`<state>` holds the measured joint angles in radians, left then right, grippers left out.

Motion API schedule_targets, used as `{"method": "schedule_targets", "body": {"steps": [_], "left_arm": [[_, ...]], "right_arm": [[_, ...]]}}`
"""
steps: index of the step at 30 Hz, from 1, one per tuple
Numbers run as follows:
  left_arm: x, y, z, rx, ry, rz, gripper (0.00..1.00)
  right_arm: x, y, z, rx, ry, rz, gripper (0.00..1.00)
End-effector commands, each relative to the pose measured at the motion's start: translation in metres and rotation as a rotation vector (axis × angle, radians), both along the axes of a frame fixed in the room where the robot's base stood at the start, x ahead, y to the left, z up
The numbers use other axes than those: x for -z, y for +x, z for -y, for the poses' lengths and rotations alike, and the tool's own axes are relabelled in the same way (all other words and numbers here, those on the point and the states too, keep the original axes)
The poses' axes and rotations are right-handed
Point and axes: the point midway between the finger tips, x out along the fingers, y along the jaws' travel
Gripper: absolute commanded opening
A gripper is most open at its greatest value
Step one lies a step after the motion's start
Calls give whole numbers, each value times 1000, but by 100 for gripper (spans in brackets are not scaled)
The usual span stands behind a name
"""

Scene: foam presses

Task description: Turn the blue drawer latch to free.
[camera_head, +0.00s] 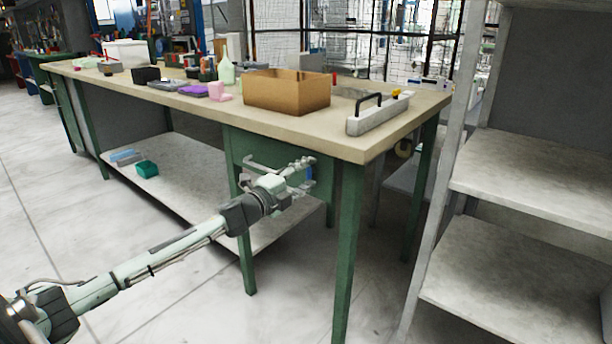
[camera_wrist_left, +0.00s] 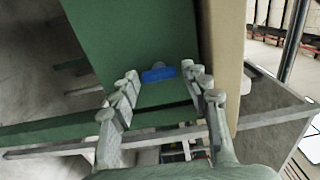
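The blue drawer latch (camera_head: 308,173) is on the green drawer front (camera_head: 270,154) under the near end of the workbench. In the left wrist view the latch (camera_wrist_left: 158,75) is a small blue bar lying crosswise to the tabletop edge. My left gripper (camera_head: 301,175) is at the drawer front. Its fingers (camera_wrist_left: 163,84) are open and spread to either side of the latch, with gaps showing on both sides. I cannot tell how much depth separates the fingertips from the latch. My right gripper is in neither view.
The tan workbench top (camera_head: 215,108) holds a cardboard box (camera_head: 287,93), a grey block with a black handle (camera_head: 378,115) and several small items. Green legs (camera_head: 347,250) stand close to my left arm. Grey shelving (camera_head: 530,170) stands at right. The floor in front is clear.

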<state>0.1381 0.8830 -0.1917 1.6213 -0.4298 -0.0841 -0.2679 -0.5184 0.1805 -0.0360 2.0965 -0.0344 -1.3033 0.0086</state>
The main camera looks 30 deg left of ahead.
Motion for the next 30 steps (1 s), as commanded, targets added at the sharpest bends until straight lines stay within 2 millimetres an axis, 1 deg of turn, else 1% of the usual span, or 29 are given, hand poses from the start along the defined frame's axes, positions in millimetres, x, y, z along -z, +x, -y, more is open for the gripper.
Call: {"method": "schedule_targets", "body": {"steps": [10,14,17,24,30], "left_arm": [[0,-1,0,0,-2,0,55],[2,-9,-1,-1,-2,-3,55],[3,-23,-2,0,-2,-4,55],[3,-67,-5,0,-2,-5,55],[2,-99,-7,0,-3,-4,55]], "right_arm": [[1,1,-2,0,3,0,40],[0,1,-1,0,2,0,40],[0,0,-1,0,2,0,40],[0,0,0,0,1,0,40],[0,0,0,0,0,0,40]]}}
